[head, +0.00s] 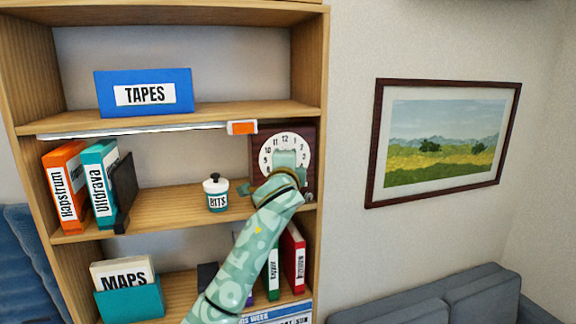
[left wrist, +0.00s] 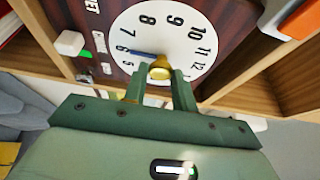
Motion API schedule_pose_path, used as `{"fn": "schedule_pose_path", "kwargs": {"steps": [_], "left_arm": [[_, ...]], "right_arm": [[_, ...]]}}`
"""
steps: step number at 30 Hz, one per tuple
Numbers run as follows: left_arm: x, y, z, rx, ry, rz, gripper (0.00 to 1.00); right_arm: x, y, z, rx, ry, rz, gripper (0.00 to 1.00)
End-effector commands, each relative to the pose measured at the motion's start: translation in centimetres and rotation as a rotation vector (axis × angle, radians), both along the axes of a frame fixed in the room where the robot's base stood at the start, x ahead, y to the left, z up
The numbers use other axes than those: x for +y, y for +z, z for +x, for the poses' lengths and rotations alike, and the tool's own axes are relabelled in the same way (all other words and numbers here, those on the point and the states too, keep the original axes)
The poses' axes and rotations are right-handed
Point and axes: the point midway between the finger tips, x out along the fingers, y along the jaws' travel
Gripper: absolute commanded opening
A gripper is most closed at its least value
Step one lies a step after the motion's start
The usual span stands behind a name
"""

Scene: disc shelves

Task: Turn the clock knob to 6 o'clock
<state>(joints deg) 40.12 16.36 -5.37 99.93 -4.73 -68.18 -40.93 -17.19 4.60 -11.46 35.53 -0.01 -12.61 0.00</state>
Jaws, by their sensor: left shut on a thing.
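The clock (head: 257,139) is a dark wooden box with a round white dial, standing at the right end of the middle shelf. My left gripper (head: 283,178) is in front of it and covers the lower dial in the head view. In the left wrist view, the dial (left wrist: 183,24) appears turned on its side. My left gripper (left wrist: 160,80) is shut on the yellow knob (left wrist: 160,68) at the dial's middle. A dark blue hand (left wrist: 143,53) reaches from the knob to the 6. My right gripper is not in view.
A blue TAPES box (head: 145,92) is above, with books (head: 65,187) at left.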

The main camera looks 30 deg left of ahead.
Motion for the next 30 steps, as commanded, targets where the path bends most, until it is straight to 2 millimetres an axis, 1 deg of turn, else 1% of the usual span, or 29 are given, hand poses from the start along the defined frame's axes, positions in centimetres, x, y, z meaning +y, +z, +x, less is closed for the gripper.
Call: {"fn": "schedule_pose_path", "kwargs": {"steps": [14,15,16,26,29,30], "left_arm": [[0.0,-0.2,0.0,0.013,0.000,0.007,0.04],[0.0,-0.2,0.0,0.013,0.000,0.007,0.38],[0.0,-0.2,0.0,0.013,0.000,0.007,0.46],[-0.2,-0.1,-0.2,0.009,-0.001,0.007,0.47],[-0.7,-0.2,-1.1,0.008,-0.002,0.007,0.47],[-1.0,-0.3,-1.7,0.008,-0.002,0.006,0.47]], "right_arm": [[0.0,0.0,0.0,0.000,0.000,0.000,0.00],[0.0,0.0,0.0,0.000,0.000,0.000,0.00],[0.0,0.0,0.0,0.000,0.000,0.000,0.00],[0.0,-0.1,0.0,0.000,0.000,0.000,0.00],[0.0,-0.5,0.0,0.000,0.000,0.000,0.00],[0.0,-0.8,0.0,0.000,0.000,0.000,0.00]]}}
